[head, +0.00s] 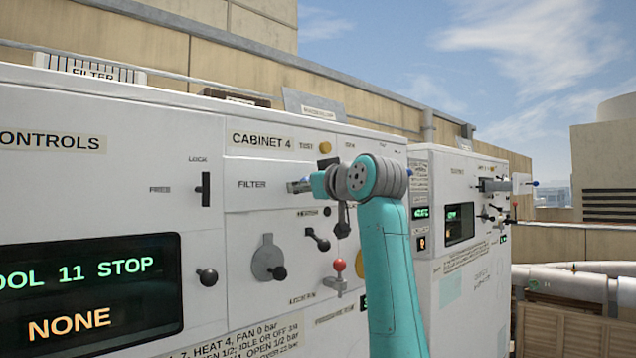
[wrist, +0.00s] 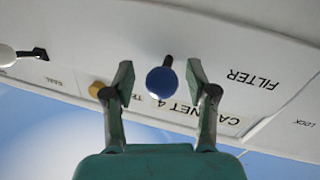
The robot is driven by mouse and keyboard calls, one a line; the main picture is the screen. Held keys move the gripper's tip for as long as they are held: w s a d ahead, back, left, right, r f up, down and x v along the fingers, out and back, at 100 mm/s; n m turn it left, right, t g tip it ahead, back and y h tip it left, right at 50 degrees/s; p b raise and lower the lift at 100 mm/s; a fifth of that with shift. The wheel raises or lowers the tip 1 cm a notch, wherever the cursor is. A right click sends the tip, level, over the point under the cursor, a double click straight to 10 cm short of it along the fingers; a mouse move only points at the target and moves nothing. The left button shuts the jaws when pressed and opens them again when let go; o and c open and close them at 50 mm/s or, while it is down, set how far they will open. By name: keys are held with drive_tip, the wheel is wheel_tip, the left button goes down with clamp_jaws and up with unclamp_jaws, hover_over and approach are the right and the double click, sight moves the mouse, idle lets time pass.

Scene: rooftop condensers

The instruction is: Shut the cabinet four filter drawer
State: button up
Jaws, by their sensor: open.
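The filter drawer (head: 252,172) is a white front labelled FILTER, under the CABINET 4 label on the white cabinet. It shows upside down in the wrist view (wrist: 232,62). I cannot tell how far it stands out. A round blue knob (wrist: 162,81) on a short dark stem is in front of the drawer face. My gripper (head: 298,186) is at the right part of the drawer in the head view and hides what is behind it. In the wrist view my gripper (wrist: 160,76) is open, with one finger on each side of the knob and gaps visible between.
Below are a grey round dial (head: 266,262), black-knobbed levers and a red-knobbed lever (head: 339,266). A lock slider (head: 205,189) and a lit display (head: 90,295) are to the left. Another cabinet (head: 470,290) stands at right, with a handle jutting out.

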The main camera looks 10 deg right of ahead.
drive_tip(key=v, duration=1.1)
drive_tip(key=shift+s+d, duration=0.25)
drive_tip(key=shift+r, duration=0.1)
